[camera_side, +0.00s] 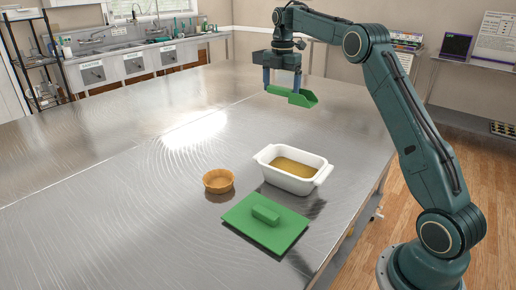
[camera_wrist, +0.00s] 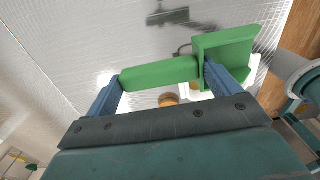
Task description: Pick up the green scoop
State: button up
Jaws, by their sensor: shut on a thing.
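The green scoop (camera_side: 298,97) is in the air above the metal table (camera_side: 120,170). My gripper (camera_side: 282,86) is shut on it, with the fingers at the two ends of its handle. In the wrist view the scoop (camera_wrist: 160,73) spans the space between the two blue fingertips of my gripper (camera_wrist: 162,76), its open pan at the right. The scoop's shadow or reflection shows on the table below in that view. The scoop touches nothing but my gripper.
The left of the table is clear.

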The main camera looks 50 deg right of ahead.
jog(key=shift+r, duration=0.35)
dwell(0.3)
jog(key=shift+o, duration=1.2)
jog(key=shift+c, duration=1.2)
jog(key=shift+s+a+m, duration=0.2)
jog(key=shift+s+m, duration=0.05)
jog(key=shift+m, duration=0.25)
